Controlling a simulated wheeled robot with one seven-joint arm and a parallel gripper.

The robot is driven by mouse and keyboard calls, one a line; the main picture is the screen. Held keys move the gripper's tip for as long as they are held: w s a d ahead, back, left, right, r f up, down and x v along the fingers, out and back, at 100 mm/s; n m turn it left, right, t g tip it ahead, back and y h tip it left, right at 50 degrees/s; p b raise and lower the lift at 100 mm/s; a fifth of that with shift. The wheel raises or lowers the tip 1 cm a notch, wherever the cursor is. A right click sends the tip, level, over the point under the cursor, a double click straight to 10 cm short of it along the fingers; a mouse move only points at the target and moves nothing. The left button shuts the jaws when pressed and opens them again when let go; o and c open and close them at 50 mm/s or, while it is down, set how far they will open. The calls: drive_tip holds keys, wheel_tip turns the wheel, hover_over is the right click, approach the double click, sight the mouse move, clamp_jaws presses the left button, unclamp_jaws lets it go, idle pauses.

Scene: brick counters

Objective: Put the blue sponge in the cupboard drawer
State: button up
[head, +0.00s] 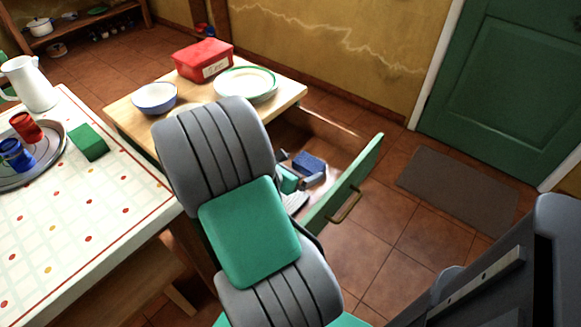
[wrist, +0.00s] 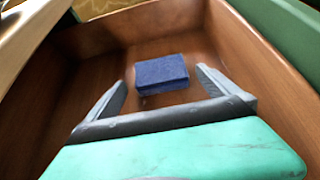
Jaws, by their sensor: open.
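The blue sponge (wrist: 161,74) lies on the wooden floor of the open drawer (wrist: 35,110). In the head view the sponge (head: 309,163) shows inside the pulled-out drawer, whose green front (head: 345,187) has a brass handle (head: 346,206). My gripper (wrist: 160,85) is open and empty, reaching down into the drawer. Its fingers stand to the left and right of the sponge in the wrist view, apart from it. In the head view my gripper (head: 305,180) is partly hidden behind my arm, as is part of the drawer.
The cupboard top (head: 125,115) holds a blue-rimmed bowl (head: 154,97), a red box (head: 203,59) and plates (head: 246,84). A table (head: 80,220) on the left carries a green block (head: 88,142), mugs on a tray and a white jug (head: 29,84).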

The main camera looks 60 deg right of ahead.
drive_tip(key=p+v, duration=0.1)
drive_tip(key=v, duration=0.7)
drive_tip(key=shift+p, duration=0.3)
